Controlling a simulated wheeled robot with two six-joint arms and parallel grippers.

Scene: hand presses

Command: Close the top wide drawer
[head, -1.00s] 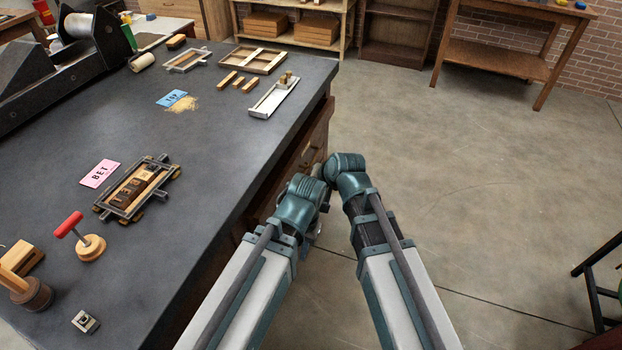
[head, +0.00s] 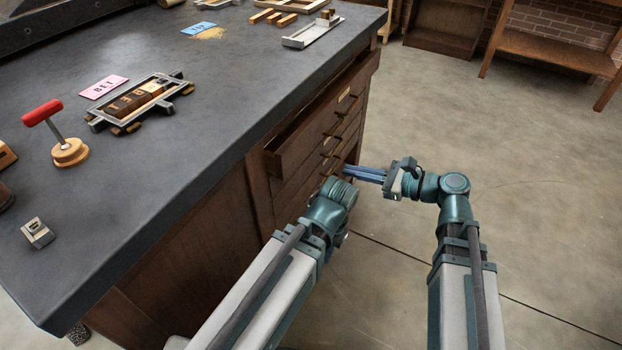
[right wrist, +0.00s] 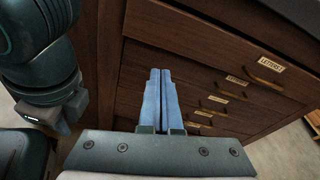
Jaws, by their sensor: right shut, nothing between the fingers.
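The top wide drawer (head: 325,122) is in the dark wooden cabinet under the worktop. In the head view its front stands out from the cabinet face, with a narrow dark gap behind it. The right wrist view shows its front with a "LETTERS" label and a handle (right wrist: 264,78). My right gripper (head: 346,172) is shut and empty, its blue fingers pointing left toward the cabinet, lower than the top drawer in the head view. The fingers (right wrist: 160,72) also show in front of the drawer fronts in the right wrist view.
More drawers (right wrist: 214,100) with labels and handles lie below the top one. The dark worktop (head: 190,165) overhangs the cabinet and carries a type frame (head: 135,100), a red-handled stamp (head: 62,135) and a pink card (head: 103,86). The floor (head: 520,200) to the right is clear.

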